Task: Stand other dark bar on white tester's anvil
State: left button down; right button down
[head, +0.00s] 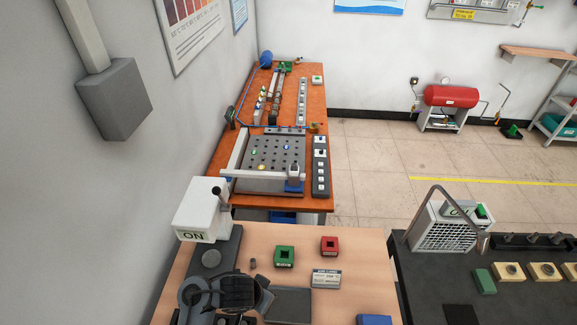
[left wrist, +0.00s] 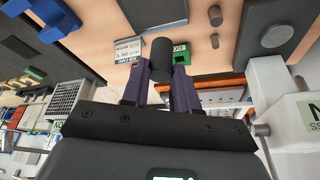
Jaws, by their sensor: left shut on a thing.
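The white tester (head: 203,212) stands at the left of the wooden table. Its anvil, a round grey disc (head: 210,258), lies on the dark base and shows at upper right in the left wrist view (left wrist: 276,37). My left gripper (head: 240,293) is low in the head view, near the anvil. In the left wrist view, its fingers are shut on a dark bar (left wrist: 161,60), apart from the anvil. The gripper hides this bar in the head view. Another small dark bar (head: 252,262) stands on the table right of the anvil. My right gripper is not in view.
A green block (head: 285,256), a red block (head: 329,245), a white card (head: 326,279) and a grey plate (head: 290,305) lie on the table to the right. A blue thing (head: 374,320) is at the front edge. Bare wood lies between the blocks.

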pick_arm(q)
jog(key=s+a+r+n+y, duration=0.1)
jog(key=a+r+n, duration=0.2)
jog(key=a, duration=0.4)
jog(key=s+a+r+n+t+y+p, duration=0.1)
jog(key=s+a+r+n, duration=0.1)
jog(key=a+r+n, duration=0.2)
jog(key=a, duration=0.3)
jog(key=shift+a+y+p, duration=0.15)
jog(key=shift+y+p, duration=0.15)
